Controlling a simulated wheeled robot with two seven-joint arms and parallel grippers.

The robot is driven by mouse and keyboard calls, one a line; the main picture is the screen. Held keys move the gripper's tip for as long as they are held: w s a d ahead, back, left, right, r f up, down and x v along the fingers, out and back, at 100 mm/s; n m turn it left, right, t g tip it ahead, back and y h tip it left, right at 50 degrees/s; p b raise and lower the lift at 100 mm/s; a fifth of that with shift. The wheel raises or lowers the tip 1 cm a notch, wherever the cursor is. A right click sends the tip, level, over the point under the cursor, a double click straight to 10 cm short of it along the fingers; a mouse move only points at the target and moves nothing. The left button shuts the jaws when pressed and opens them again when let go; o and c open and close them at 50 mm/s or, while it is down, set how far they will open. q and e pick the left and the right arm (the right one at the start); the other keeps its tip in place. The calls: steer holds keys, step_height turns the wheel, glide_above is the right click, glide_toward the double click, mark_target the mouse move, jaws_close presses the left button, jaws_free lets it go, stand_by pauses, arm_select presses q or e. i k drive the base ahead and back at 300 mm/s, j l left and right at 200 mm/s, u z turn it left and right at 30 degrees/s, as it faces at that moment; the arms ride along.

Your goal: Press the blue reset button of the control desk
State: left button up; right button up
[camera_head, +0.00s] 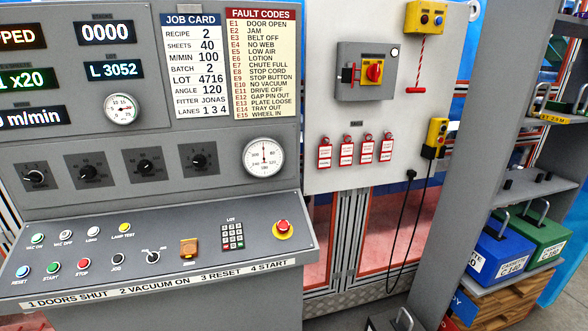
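The control desk (190,268) fills the lower left of the head view, with a sloped grey top. The blue reset button (23,271) sits at the far left of its front row, above the label RESET. Beside it to the right are the green start button (54,267), the red stop button (83,263) and the dark jog button (117,259). Nothing covers the reset button. Neither of my grippers shows in this view.
A red emergency stop (283,226), a keypad (232,235) and an orange switch cover (189,248) are on the desk's right part. The upright panel with dials (146,166) rises behind. Shelves with blue (500,250) and green cassettes (540,240) stand right.

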mark_target(23, 271)
steer(key=u, duration=1.9)
